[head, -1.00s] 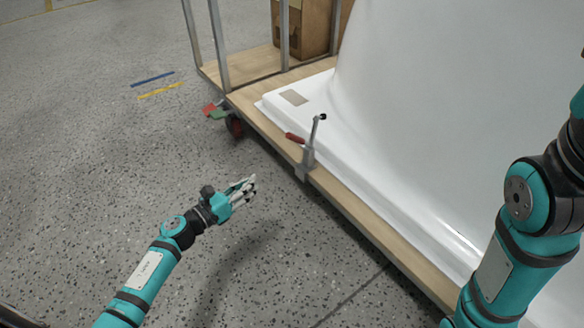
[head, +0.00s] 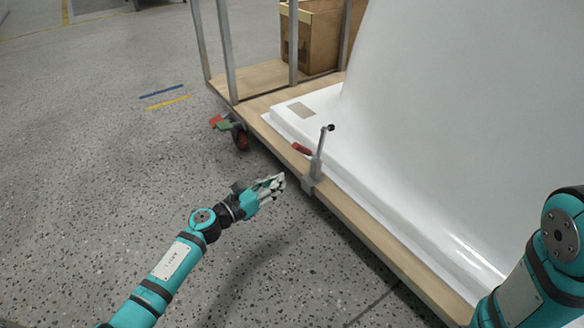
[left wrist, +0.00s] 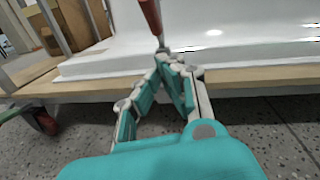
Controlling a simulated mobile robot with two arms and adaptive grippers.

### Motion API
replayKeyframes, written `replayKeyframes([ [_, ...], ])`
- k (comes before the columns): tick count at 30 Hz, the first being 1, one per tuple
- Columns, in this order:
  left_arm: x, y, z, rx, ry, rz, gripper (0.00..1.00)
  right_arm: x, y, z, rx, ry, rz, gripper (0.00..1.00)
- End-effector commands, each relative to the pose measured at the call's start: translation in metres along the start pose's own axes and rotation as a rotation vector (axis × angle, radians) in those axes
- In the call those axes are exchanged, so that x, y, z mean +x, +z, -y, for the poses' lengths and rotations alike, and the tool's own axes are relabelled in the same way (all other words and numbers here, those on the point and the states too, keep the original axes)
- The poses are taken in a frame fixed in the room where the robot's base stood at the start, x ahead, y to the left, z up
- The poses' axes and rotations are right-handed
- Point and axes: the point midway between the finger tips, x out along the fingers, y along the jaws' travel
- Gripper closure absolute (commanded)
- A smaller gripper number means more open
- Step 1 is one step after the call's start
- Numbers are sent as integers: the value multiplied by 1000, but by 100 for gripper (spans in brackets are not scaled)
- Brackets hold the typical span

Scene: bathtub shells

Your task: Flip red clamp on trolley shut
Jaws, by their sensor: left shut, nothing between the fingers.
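The red clamp (head: 302,148) is mounted on the near wooden edge of the trolley (head: 356,213). Its grey bar stands up with a black tip at the top, and its red handle points left; the clamp is open. My left gripper (head: 281,182) is shut and empty, a little left of the clamp's base and apart from it in the head view. In the left wrist view the red handle (left wrist: 151,16) rises just beyond the shut fingertips (left wrist: 174,56); the clamp's lower part is hidden behind them. My right gripper is out of view.
A white bathtub shell (head: 440,110) rests on the trolley behind the clamp. Cardboard boxes (head: 310,40) and metal posts stand at the trolley's far end. A caster (head: 240,137) sits below its left corner. The speckled floor (head: 110,190) to the left is clear.

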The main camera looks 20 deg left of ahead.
Motion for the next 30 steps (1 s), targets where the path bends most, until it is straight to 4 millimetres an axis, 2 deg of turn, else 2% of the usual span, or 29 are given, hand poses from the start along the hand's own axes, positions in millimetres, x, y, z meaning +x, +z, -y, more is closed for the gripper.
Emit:
replayKeyframes([
  [1,13,-2,-1,2,0,3,100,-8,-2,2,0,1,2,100],
  [5,38,-2,-1,1,0,3,100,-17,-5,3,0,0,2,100],
  [6,42,8,-1,5,0,2,100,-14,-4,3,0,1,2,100],
  [12,58,24,0,1,0,0,100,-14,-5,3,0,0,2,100],
  [30,62,31,-1,1,2,-7,100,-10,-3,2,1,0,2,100],
])
